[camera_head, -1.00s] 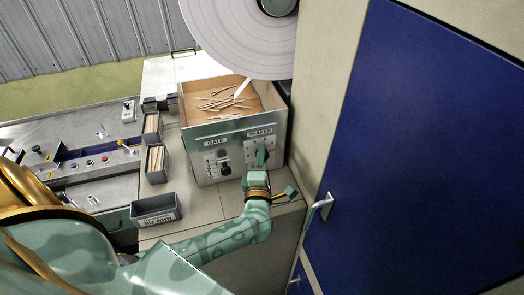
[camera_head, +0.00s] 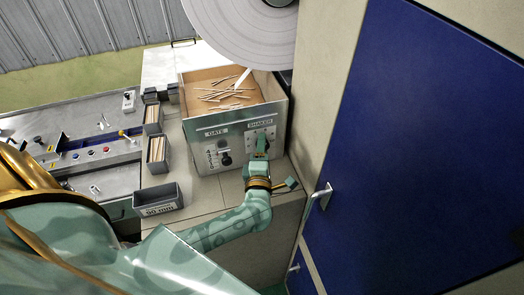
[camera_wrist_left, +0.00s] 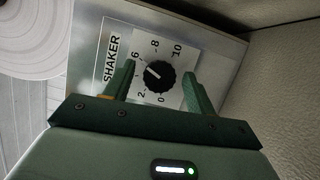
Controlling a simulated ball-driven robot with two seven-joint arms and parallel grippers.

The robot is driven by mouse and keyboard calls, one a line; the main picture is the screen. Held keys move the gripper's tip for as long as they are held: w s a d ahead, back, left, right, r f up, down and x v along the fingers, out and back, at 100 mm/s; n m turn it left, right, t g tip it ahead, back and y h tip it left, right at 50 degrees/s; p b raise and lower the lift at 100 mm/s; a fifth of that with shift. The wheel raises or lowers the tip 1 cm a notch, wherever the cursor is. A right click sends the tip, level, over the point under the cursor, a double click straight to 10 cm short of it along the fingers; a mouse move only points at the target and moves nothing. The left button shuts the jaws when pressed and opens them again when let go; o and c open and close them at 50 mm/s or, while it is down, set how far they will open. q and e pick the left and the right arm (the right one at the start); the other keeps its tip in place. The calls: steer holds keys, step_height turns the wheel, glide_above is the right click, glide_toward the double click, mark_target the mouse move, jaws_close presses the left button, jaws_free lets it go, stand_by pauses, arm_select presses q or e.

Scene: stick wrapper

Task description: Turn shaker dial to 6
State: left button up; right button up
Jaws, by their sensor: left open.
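The shaker dial (camera_wrist_left: 160,76) is a round black knob on a white scale marked from 0 to 10, on the metal front panel of a box. Its white pointer mark faces up-left, roughly towards the 6 side of the scale. The left finger covers part of the scale near there. My left gripper (camera_wrist_left: 159,70) is open, with one finger on each side of the knob and gaps visible. In the head view my left gripper (camera_head: 261,148) is in front of the SHAKER plate and hides most of the dial. My right gripper is not in view.
The box (camera_head: 228,83) holds loose wooden sticks. A gate control (camera_head: 225,157) is left of the dial. A grey 90 mm bin (camera_head: 158,198) and stick-filled bins (camera_head: 156,152) stand further left. A large white disc (camera_head: 245,25) overhangs behind; a blue door (camera_head: 430,150) is at right.

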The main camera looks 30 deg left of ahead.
arm_select(q)
steer(key=r+b+v, duration=0.1)
steer(key=b+v, duration=0.2)
steer(key=v, duration=1.3)
steer(key=shift+s+f+b, duration=0.15)
steer(key=shift+f+b, duration=0.25)
steer(key=shift+f, duration=0.05)
